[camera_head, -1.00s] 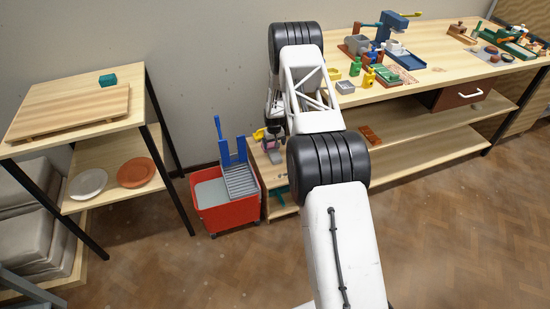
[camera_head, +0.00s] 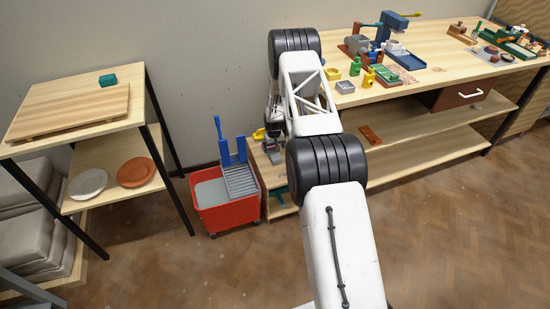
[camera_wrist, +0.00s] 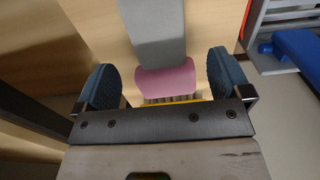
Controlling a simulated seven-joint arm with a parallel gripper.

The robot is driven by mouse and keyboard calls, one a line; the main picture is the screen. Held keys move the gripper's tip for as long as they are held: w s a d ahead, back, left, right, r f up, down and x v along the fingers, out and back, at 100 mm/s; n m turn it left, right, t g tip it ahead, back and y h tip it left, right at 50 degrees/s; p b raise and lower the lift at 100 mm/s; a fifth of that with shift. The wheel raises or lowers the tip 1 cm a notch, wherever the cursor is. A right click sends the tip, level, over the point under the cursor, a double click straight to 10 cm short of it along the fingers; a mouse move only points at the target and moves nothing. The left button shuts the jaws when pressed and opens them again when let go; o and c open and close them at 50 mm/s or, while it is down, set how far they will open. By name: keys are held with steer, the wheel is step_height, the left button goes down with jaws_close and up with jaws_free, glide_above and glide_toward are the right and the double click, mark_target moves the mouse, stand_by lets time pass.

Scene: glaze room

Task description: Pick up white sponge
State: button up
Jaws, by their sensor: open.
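I cannot make out a white sponge in either view. My gripper (camera_wrist: 164,73) is open, with a dark blue pad on each side. A pink block (camera_wrist: 166,79) shows between the pads, with a ribbed edge and a yellow strip below it. A long grey bar (camera_wrist: 151,25) lies just beyond the block. I cannot tell whether the pads touch the block. In the head view, my gripper hangs low by the left end of the workbench shelves, beside the red bucket (camera_head: 228,214), and is partly hidden by my arm.
The workbench (camera_head: 445,70) holds bottles, trays and a blue machine. A brown block (camera_head: 370,135) lies on its shelf. The floor in front is clear.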

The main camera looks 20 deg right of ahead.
mark_target(274, 153)
steer(key=shift+d+f, duration=0.1)
steer(key=shift+f, duration=2.45)
steer(key=shift+c, duration=0.4)
steer(key=c, duration=1)
steer(key=shift+r, duration=0.15)
steer(key=shift+r, duration=1.45)
steer(key=shift+s+r, duration=0.2)
steer(key=shift+s, duration=0.05)
steer(key=s+a, duration=0.1)
steer(key=s, duration=0.4)
steer(key=s+a+r, duration=0.1)
steer(key=s, duration=0.4)
steer(key=s+a, duration=0.1)
steer(key=s, duration=0.4)
steer(key=shift+r, duration=0.2)
